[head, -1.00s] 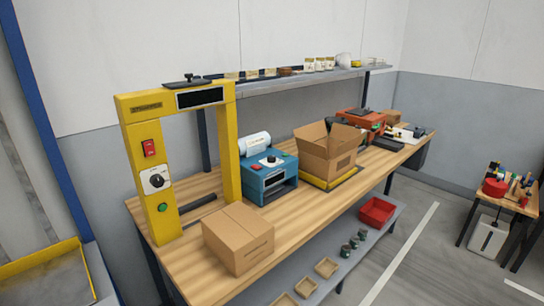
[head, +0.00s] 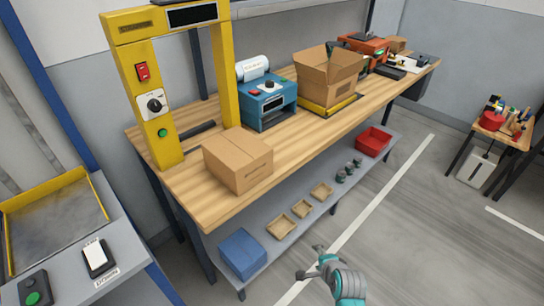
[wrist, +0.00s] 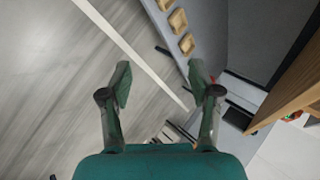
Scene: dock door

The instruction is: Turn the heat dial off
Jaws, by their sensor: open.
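Two dials show in the head view, and I cannot read which is marked for heat. One is a black dial (head: 155,105) on a white plate on the yellow frame's left post, between a red switch and a green button. The pointer marks are too small to read surely. My gripper (wrist: 160,80) is open and empty over the floor, apart from both dials. My arm also shows at the bottom of the head view, in front of the bench.
A closed carton (head: 238,160) stands in front of the yellow frame (head: 229,75) on the wooden bench (head: 300,140). An open carton (head: 329,78) is right of the blue machine. The lower shelf holds a blue bin (head: 242,253) and small trays.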

